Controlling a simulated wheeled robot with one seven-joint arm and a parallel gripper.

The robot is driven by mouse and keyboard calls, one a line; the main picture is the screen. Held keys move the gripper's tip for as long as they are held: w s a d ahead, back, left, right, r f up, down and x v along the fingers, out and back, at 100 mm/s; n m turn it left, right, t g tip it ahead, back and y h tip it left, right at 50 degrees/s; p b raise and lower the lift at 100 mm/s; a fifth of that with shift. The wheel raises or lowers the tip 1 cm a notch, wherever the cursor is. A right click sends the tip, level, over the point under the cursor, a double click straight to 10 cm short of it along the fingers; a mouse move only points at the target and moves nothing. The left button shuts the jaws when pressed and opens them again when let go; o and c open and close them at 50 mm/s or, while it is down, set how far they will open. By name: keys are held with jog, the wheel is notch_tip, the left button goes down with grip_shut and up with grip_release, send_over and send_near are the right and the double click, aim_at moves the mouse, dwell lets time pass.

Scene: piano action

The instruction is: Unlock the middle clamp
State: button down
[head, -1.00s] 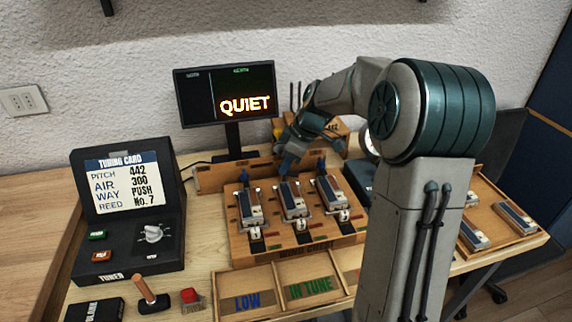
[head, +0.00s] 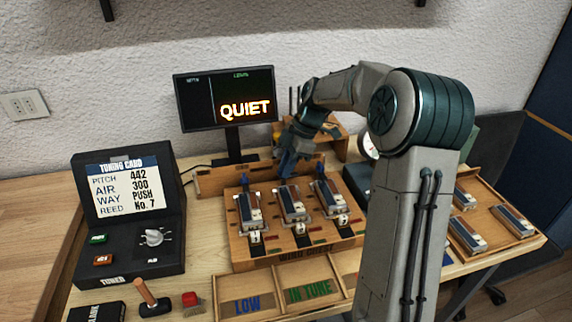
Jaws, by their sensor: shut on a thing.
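The wooden rack (head: 300,252) holds three reed blocks side by side, each with a clamp at its back. The middle block (head: 291,203) sits in its slot. My gripper (head: 286,172) reaches down from behind to the back end of this block and is shut on the middle clamp's lever. The fingers and the dark blue arm tip hide most of that lever, so its exact angle cannot be told. The left clamp's blue lever (head: 243,183) stands up, and the right clamp's blue lever (head: 318,167) shows at the right block's back.
A monitor (head: 226,97) reading QUIET stands behind the rack. The black tuner box (head: 128,225) with a tuning card stands at left. A tray (head: 285,290) marked LOW and IN TUNE lies in front. Another tray (head: 512,250) with several blocks lies at right, partly behind my arm.

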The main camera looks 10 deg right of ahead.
dwell(0.3)
jog(key=c, duration=1.3)
grip_release()
jog(key=v, duration=1.3)
jog(key=shift+d+r+p, duration=0.15)
jog(key=shift+r+p, duration=0.1)
jog(key=shift+p, duration=0.05)
jog(key=s+a+f+m+t+h, duration=0.1)
jog(key=s+a+f+m, duration=0.1)
jog(key=s+m, duration=0.4)
jog(key=s+a+f+m+t+h+p, duration=0.1)
jog(key=s+m, duration=0.5)
jog(key=s, duration=0.6)
jog(key=s+a+f+m+h+p, duration=0.1)
jog(key=s+a+f+m+h, duration=0.1)
jog(key=s+m, duration=0.4)
jog(key=s+a+f, duration=0.1)
jog(key=s, duration=0.3)
jog(key=shift+a+f+t, duration=0.2)
jog(key=shift+f+t, duration=0.1)
jog(key=shift+t, duration=0.1)
